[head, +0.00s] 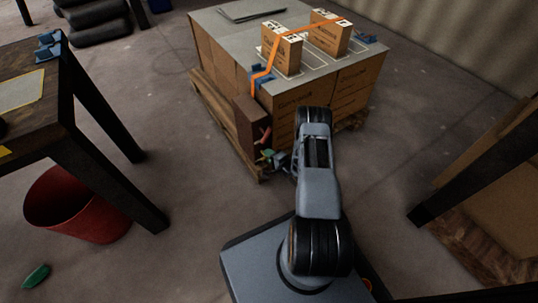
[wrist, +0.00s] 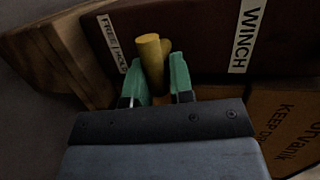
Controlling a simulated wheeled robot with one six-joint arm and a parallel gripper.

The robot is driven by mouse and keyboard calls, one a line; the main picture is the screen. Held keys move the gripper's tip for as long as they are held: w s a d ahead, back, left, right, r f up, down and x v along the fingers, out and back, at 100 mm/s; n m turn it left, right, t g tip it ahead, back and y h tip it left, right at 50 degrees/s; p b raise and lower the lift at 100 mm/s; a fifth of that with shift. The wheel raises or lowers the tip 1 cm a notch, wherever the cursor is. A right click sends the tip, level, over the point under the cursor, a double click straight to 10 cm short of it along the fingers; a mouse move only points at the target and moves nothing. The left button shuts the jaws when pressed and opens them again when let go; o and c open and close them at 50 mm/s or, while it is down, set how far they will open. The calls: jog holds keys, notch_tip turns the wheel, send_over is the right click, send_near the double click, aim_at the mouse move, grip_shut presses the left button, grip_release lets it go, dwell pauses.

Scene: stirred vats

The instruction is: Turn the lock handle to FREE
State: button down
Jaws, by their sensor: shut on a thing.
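The winch is a dark brown box (head: 249,121) on the near left corner of the strapped carton stack. In the wrist view its face (wrist: 200,40) bears a WINCH label (wrist: 243,35) and a smaller label (wrist: 113,38) that seems to read FREE and HOLD. A yellow round lock handle (wrist: 151,56) stands out beside the smaller label. My gripper (wrist: 160,82) has green fingertips on either side of the handle and is shut on it. In the head view my gripper (head: 271,157) is small at the winch's lower side, and the handle cannot be made out there.
The carton stack (head: 330,100) stands on a wooden pallet (head: 215,98), with an orange strap (head: 262,76) over its top. A table (head: 60,100) and a red bin (head: 75,203) are at left. A dark post (head: 470,170) is at right.

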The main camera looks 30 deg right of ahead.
jog(key=n, duration=0.1)
jog(key=n+h, duration=0.1)
jog(key=n, duration=0.1)
jog(key=shift+s+r+h+p, duration=0.1)
jog(key=shift+s+h+p, duration=0.1)
jog(key=shift+h+p, duration=0.15)
jog(key=shift+a+r+n+h, duration=0.15)
jog(key=shift+n+h, duration=0.6)
jog(key=shift+n, duration=0.95)
jog(key=c, duration=1.2)
grip_release()
jog(key=shift+r, duration=0.1)
jog(key=shift+o, duration=0.7)
jog(key=shift+w, duration=0.1)
jog(key=shift+r+p, duration=0.1)
jog(key=shift+p, duration=0.2)
jog(key=p+v, duration=0.4)
jog(key=v, duration=1)
jog(key=shift+p, duration=0.35)
